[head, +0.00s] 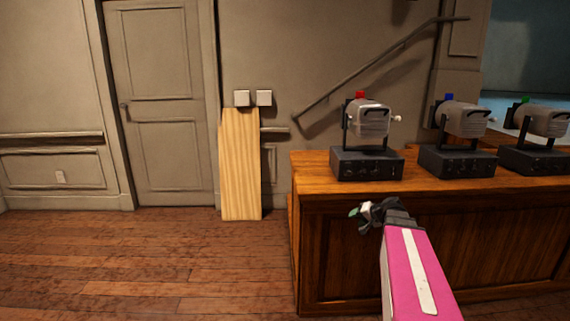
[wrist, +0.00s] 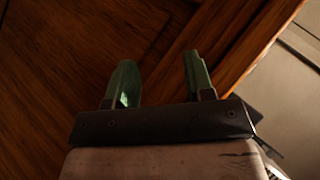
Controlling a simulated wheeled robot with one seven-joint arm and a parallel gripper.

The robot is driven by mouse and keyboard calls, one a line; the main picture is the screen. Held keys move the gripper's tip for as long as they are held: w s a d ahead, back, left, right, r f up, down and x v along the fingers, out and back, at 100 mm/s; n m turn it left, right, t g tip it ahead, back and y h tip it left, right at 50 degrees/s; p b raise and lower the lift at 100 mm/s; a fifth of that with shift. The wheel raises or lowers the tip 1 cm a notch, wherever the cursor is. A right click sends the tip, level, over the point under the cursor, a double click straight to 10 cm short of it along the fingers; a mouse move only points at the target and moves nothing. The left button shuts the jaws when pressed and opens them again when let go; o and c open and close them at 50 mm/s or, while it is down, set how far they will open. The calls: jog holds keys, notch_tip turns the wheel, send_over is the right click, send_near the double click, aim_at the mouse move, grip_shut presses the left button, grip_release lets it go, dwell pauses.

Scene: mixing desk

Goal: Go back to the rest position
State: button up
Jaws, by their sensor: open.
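My gripper (head: 362,217) is in front of the wooden desk (head: 345,240), below the level of its top in the head view. In the wrist view, the two green fingers of my gripper (wrist: 160,85) are apart with nothing between them. The desk's brown wood panelling (wrist: 60,60) fills most of the wrist view behind the fingers. My pink arm reaches up from the bottom right of the head view.
Three grey machines on black bases stand on the desk, with a red button (head: 361,95), a blue button (head: 449,97) and a green button (head: 526,99). A wooden board (head: 240,165) leans on the wall beside a door (head: 160,100). The floor (head: 150,260) at left is clear.

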jog(key=s+a+f+n+g+h, duration=0.2)
jog(key=s+a+f+g+h, duration=0.1)
jog(key=s+f, duration=0.4)
jog(key=s+a+f+n+g+h, duration=0.2)
jog(key=s+a+f+g, duration=0.3)
jog(key=s, duration=0.6)
jog(key=a+f+h, duration=0.1)
jog(key=a+f, duration=0.1)
jog(key=a, duration=0.1)
jog(key=shift+s+a+n+h, duration=0.25)
jog(key=shift+n+h, duration=0.05)
jog(key=shift+h, duration=0.1)
jog(key=shift+o, duration=0.4)
jog(key=shift+w, duration=0.1)
